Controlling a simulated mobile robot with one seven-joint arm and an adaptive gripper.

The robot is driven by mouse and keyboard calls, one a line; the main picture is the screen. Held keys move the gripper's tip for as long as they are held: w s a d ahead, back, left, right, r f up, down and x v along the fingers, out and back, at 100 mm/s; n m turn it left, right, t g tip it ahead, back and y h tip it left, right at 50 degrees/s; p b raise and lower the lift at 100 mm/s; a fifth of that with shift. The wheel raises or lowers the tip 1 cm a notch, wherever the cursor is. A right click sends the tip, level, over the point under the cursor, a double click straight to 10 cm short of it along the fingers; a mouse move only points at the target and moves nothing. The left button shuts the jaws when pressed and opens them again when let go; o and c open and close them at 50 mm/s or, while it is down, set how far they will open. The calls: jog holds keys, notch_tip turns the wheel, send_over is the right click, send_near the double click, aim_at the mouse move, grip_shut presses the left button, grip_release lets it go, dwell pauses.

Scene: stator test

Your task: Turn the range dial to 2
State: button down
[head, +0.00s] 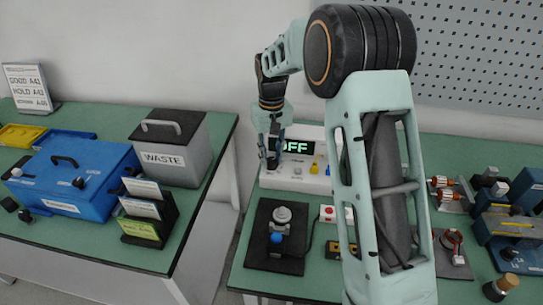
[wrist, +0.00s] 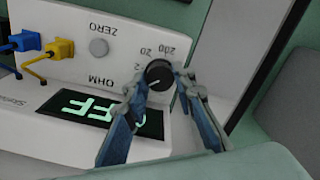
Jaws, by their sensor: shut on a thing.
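The range dial (wrist: 158,72) is a black round knob on the white ohm meter (wrist: 70,118). In the wrist view the meter appears turned, with marks 2, 20 and 200 around the dial. My gripper (wrist: 160,84) has one finger on each side of the dial and is shut on it. A pale line shows on the dial's lower part, but its exact aim is hard to tell. The display (wrist: 92,110) is lit and partly behind a finger. In the head view the display (head: 296,147) reads OFF, and my gripper (head: 272,158) hides the dial.
Yellow and blue plugs (wrist: 58,47) and a grey ZERO button (wrist: 99,47) are on the meter's panel. A dark mat with a stator-like part (head: 283,214) lies in front. A grey WASTE bin (head: 185,155) and a blue case (head: 75,180) stand on the left table.

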aim_at(272, 160)
jog(key=m+p, duration=0.1)
jog(key=m, duration=0.3)
jog(key=shift+m+p, duration=0.3)
jog(key=shift+m, duration=1.7)
jog(key=c, duration=1.6)
grip_release()
jog(key=shift+r, duration=0.1)
notch_tip(272, 160, up, 12)
